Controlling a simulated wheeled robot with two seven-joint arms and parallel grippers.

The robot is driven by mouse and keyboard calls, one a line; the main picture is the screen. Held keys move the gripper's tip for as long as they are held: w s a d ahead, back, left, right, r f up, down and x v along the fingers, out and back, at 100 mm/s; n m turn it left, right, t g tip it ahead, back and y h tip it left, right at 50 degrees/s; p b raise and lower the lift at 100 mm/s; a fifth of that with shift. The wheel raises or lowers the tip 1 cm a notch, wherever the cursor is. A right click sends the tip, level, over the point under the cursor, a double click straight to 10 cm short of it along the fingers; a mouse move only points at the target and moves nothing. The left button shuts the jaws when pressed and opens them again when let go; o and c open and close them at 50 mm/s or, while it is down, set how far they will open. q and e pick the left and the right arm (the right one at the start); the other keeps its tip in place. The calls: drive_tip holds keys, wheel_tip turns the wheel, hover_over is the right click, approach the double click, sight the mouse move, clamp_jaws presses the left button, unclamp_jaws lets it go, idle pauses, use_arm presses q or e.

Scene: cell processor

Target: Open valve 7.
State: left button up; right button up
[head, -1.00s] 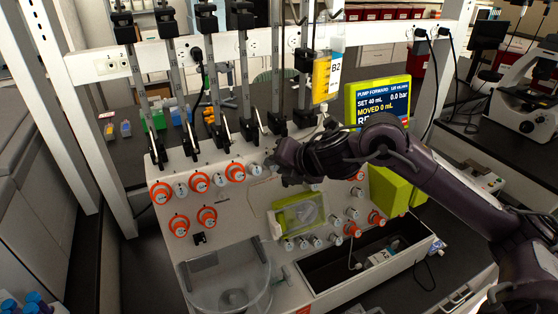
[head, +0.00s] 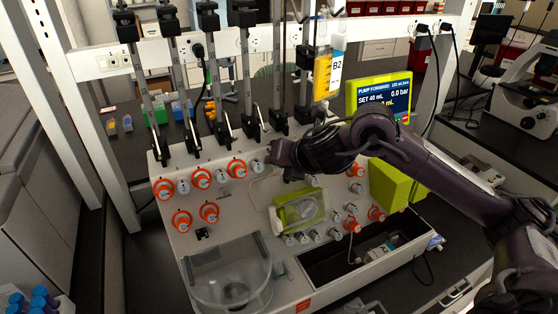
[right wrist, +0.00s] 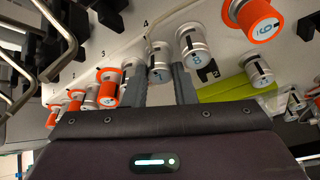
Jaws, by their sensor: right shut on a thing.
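The valve panel (head: 245,205) of the machine carries a row of orange and silver valve knobs. My right gripper (head: 272,170) is at the row's right end in the head view, its fingertips hard to see there. In the right wrist view, the fingers of my right gripper (right wrist: 158,82) are around a silver valve knob (right wrist: 160,62), shut on it. I cannot read this knob's number clearly. Another silver knob (right wrist: 191,46) is just to its right, and an orange knob (right wrist: 108,88) is to its left. The left gripper is not in view.
A green pump display (head: 382,96) stands behind my right arm and reads SET 40 mL and 0.0 bar. Several lever clamps on metal rails (head: 246,75) rise behind the panel. A clear round vessel (head: 228,275) stands in front, beside a dark open bay (head: 340,268).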

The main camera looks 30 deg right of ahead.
drive_tip(key=o, duration=1)
drive_tip(key=shift+f, duration=0.1)
